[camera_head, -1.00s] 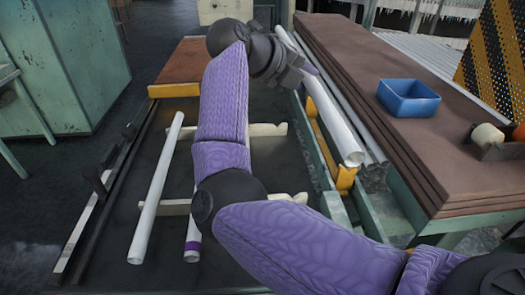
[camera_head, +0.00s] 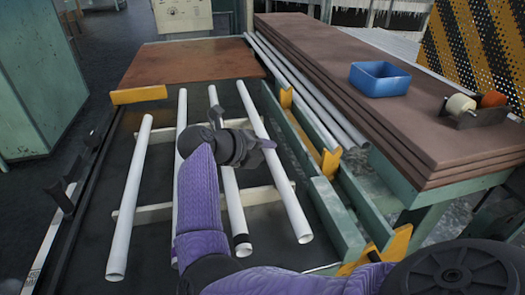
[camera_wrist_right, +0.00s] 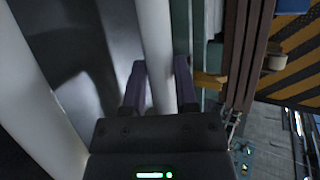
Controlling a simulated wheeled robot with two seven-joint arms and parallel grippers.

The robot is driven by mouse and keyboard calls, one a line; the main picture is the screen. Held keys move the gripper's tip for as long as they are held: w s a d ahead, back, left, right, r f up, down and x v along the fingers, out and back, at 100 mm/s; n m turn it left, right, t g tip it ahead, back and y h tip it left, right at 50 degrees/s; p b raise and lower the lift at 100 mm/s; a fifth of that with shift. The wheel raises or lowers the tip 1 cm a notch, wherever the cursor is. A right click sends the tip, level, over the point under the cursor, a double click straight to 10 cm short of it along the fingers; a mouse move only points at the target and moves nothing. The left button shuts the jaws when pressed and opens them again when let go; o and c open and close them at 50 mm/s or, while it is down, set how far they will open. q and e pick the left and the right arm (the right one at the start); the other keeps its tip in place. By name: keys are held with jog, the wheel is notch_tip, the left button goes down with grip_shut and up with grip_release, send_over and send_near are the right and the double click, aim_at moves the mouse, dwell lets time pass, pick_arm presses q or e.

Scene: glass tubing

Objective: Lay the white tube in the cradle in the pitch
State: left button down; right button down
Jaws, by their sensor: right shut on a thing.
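The white tube (camera_head: 288,196) on the right lies lengthwise over the pale cross bars of the cradle frame (camera_head: 262,195). My right gripper (camera_head: 265,146) is shut on its upper half; the wrist view shows the tube (camera_wrist_right: 155,50) between the two purple fingers (camera_wrist_right: 160,92). I cannot tell whether it rests fully on the bars. To its left lie a tube with a dark band (camera_head: 234,205), a tube partly behind my right arm (camera_head: 181,115), and a far-left tube (camera_head: 131,200). My left gripper is not in view.
A green rail with yellow brackets (camera_head: 329,163) runs right of the frame, with grey tubes (camera_head: 305,95) beside it. Brown boards (camera_head: 400,130) carry a blue bin (camera_head: 380,79) and a tape holder (camera_head: 470,118). A brown plate (camera_head: 190,65) lies at the back.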

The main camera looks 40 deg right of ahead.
jog(key=shift+f, duration=0.5)
jog(key=shift+c, duration=1.9)
grip_release()
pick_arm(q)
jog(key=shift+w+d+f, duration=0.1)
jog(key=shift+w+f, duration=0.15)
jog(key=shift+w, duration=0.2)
